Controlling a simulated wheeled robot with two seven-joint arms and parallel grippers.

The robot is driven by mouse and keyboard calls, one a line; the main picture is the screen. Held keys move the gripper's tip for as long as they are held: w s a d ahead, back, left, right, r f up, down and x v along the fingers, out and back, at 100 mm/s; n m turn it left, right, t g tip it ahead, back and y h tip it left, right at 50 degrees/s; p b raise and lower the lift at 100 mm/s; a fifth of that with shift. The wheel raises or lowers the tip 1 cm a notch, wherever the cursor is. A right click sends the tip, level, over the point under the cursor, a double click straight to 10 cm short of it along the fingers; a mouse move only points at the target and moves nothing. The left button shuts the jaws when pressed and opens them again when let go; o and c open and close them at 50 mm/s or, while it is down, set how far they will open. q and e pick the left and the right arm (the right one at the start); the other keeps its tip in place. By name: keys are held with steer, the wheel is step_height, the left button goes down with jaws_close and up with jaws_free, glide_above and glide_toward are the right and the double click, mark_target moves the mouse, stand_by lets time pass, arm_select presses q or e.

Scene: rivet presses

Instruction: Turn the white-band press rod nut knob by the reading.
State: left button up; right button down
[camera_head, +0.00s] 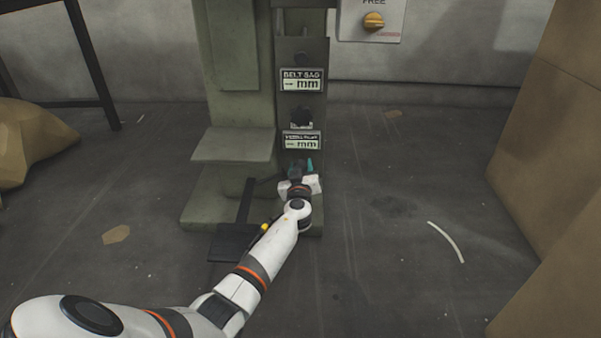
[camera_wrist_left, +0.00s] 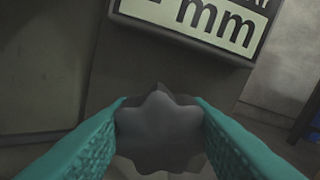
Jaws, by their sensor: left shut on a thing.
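A green-grey press (camera_head: 227,113) stands on the floor at the back. My left gripper (camera_head: 301,168) is low on the front of its column, just under the lower reading plate. In the left wrist view, the teal fingers of my left gripper (camera_wrist_left: 161,132) are shut on a dark grey lobed knob (camera_wrist_left: 160,120). A reading plate (camera_wrist_left: 200,22) above the knob shows "mm" with a dash. In the head view the lower plate (camera_head: 302,141) and the upper "BELT SAG" plate (camera_head: 302,80) both show a dash and "mm". No white band can be made out. My right gripper is out of view.
A panel with a yellow knob (camera_head: 373,21) is on the back wall. A dark pedal-like plate (camera_head: 233,244) lies at the press's foot. Brown boxes (camera_head: 556,150) stand at the right, a tan sack (camera_head: 30,140) at the left. Open floor lies at centre right.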

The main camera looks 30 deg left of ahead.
arm_select(q)
steer(key=m, duration=0.2)
steer(key=shift+m, duration=0.4)
steer(key=m, duration=0.5)
steer(key=shift+d+m, duration=0.1)
steer(key=shift+m, duration=0.2)
steer(key=m, duration=0.4)
steer(key=shift+w, duration=0.1)
steer(key=m, duration=0.4)
steer(key=shift+d+f, duration=0.1)
steer(key=m, duration=0.3)
steer(key=shift+m+p, duration=0.35)
steer(key=shift+m, duration=0.05)
steer(key=m+p, duration=0.1)
steer(key=m, duration=0.3)
steer(key=shift+m, duration=0.3)
steer(key=m+p, duration=0.2)
steer(key=m, duration=0.2)
steer(key=shift+f, duration=0.1)
steer(key=shift+f+m+p, duration=0.15)
steer(key=shift+m+p, duration=0.55)
steer(key=shift+m, duration=1.3)
